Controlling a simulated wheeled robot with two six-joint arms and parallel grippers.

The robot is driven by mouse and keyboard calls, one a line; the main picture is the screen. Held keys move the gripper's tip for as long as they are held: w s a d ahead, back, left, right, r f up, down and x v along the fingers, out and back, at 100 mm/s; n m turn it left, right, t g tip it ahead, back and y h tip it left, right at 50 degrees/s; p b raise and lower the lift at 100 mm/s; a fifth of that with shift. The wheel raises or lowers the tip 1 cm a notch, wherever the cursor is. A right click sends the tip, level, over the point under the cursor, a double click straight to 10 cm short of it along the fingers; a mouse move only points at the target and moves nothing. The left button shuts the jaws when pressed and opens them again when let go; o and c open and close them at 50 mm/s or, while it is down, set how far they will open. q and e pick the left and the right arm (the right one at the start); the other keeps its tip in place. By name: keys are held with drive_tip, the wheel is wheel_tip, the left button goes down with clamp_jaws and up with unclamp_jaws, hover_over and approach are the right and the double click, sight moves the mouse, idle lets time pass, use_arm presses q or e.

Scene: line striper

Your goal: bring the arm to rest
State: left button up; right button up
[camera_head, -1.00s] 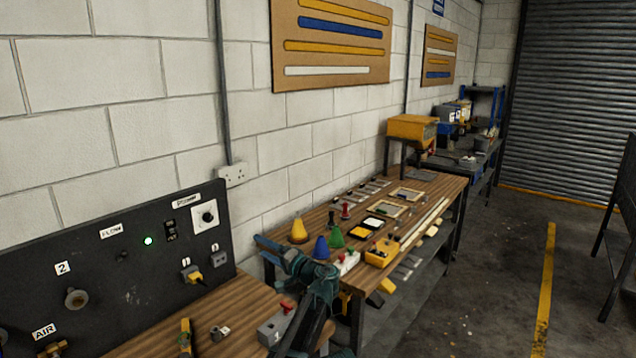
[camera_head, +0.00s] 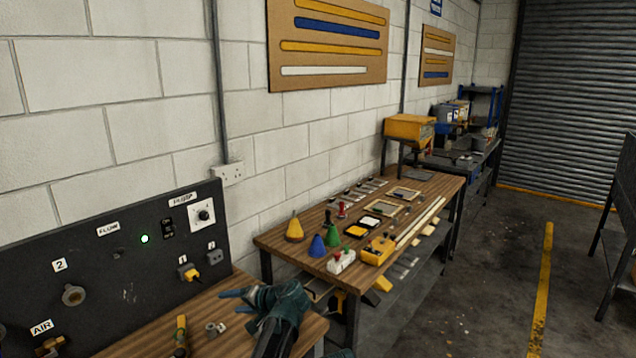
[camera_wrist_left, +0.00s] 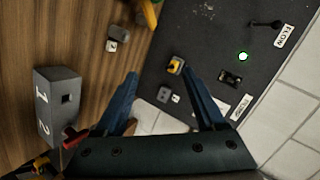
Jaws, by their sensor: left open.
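My left gripper (camera_head: 232,301) is above the right end of the near wooden bench (camera_head: 230,342), with its blue fingers pointing left. Its fingers are apart with nothing between them, as the left wrist view also shows (camera_wrist_left: 162,74). In that view a grey block marked 1 and 2 (camera_wrist_left: 58,98), with a red lever, lies left of the fingers. The block is hidden behind my arm in the head view. The black panel (camera_head: 120,245) with a lit green lamp (camera_head: 144,239) stands behind the bench.
A small grey fitting (camera_head: 215,328) and a yellow-handled tool (camera_head: 181,334) lie on the near bench.

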use_arm(q)
drive_tip(key=s+d+f+n+g+h, duration=0.15)
drive_tip(key=s+f+h, duration=0.25)
drive_tip(key=s, duration=0.4)
drive_tip(key=s+d+f+g+h, duration=0.2)
drive_tip(key=s+f+h, duration=0.15)
drive_tip(key=s, duration=0.35)
drive_tip(key=s+d+f+g+h, duration=0.2)
drive_tip(key=s+f+h, duration=0.15)
drive_tip(key=s, duration=0.45)
drive_tip(key=s+d+m+y, duration=0.1)
drive_tip(key=s+d+m, duration=0.2)
drive_tip(key=s+d, duration=0.3)
drive_tip(key=d+g, duration=0.1)
drive_tip(key=d, duration=0.4)
drive_tip(key=shift+d+f+m, duration=0.15)
drive_tip(key=shift+f+m, duration=0.2)
drive_tip(key=shift+f, duration=0.05)
drive_tip(key=shift+s, duration=0.1)
